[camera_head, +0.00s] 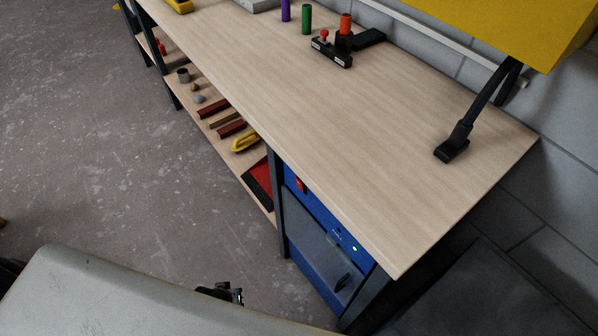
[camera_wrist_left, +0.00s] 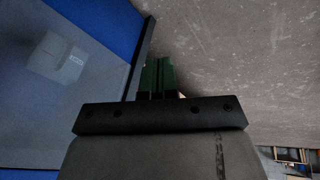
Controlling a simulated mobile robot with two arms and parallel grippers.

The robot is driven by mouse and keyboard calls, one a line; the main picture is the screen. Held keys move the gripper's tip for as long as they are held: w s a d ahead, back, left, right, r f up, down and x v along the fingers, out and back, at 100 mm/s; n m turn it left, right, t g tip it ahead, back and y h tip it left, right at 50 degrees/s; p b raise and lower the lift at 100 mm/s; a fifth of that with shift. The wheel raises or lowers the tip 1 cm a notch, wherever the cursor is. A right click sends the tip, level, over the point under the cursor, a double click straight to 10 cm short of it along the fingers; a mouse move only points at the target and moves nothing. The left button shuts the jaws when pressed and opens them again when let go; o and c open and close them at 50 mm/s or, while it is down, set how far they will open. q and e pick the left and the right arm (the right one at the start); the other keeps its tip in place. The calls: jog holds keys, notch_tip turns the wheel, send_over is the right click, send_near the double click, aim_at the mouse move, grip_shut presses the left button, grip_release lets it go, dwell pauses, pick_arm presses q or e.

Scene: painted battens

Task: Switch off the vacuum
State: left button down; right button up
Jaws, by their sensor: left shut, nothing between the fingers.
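A blue unit (camera_head: 313,253), which I take to be the vacuum, stands under the right end of the workbench. In the left wrist view the blue front (camera_wrist_left: 103,22) and the grey panel (camera_wrist_left: 72,88) fill the left side. My left gripper (camera_wrist_left: 158,66) is shut and empty, its green fingertips together near the panel's dark edge; contact cannot be told. My right gripper is not in view.
The wooden benchtop (camera_head: 330,130) is mostly clear. A black holder with a red knob (camera_head: 324,36) and a lamp stand (camera_head: 453,146) are on it. A lower shelf holds red bars and a yellow item (camera_head: 245,142). The concrete floor (camera_head: 80,150) is open at left.

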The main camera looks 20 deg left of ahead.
pick_arm(q)
jog(key=w+d+r+n+t+h+p, duration=0.1)
jog(key=w+r, duration=0.4)
jog(key=r, duration=0.6)
jog(key=w+d+r+n+t+h+p, duration=0.1)
jog(key=w+r, duration=0.4)
jog(key=r, duration=0.7)
jog(key=w+d+r+n+t+h+p, duration=0.2)
jog(key=w+r+n+h+p, duration=0.1)
jog(key=r, duration=0.8)
jog(key=w+n+p, duration=0.1)
jog(key=w, duration=0.1)
jog(key=shift+w+r, duration=0.2)
jog(key=shift+w, duration=0.2)
jog(key=shift+d, duration=0.1)
send_near(299, 185)
jog(key=x, duration=0.6)
jog(key=shift+s+f, duration=0.2)
jog(key=shift+w+d+p, duration=0.1)
jog(key=shift+w+p, duration=0.2)
jog(key=shift+w, duration=0.05)
